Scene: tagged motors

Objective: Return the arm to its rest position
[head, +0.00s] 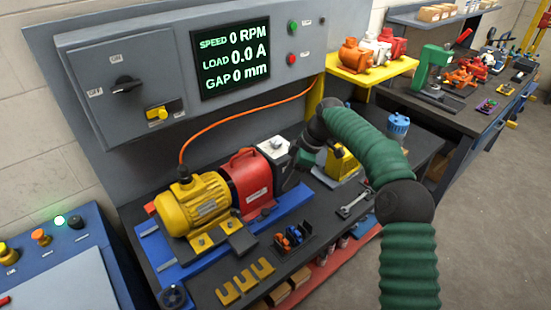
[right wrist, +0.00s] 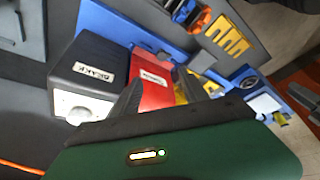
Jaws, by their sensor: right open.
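My right arm, in a green ribbed sleeve, reaches in from the right in the head view. Its dark gripper (head: 290,167) is open beside the brake block (head: 272,149) at the right end of the motor line. The right wrist view shows the block's BRAKE label (right wrist: 88,68) and the red unit (right wrist: 152,82) beyond the dark fingers. I see nothing held between the fingers. The yellow motor (head: 195,204) and the red unit (head: 248,180) sit in line on a blue base (head: 168,262). My left gripper is not in view.
A panel screen (head: 231,51) reads 0 RPM, 0.0 A and 0 mm. An orange cable (head: 225,122) runs from panel to motor. Yellow forked shims (head: 245,281), a small rack (head: 291,238) and a wrench (head: 353,204) lie in front. A yellow shelf (head: 375,72) holds several motors.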

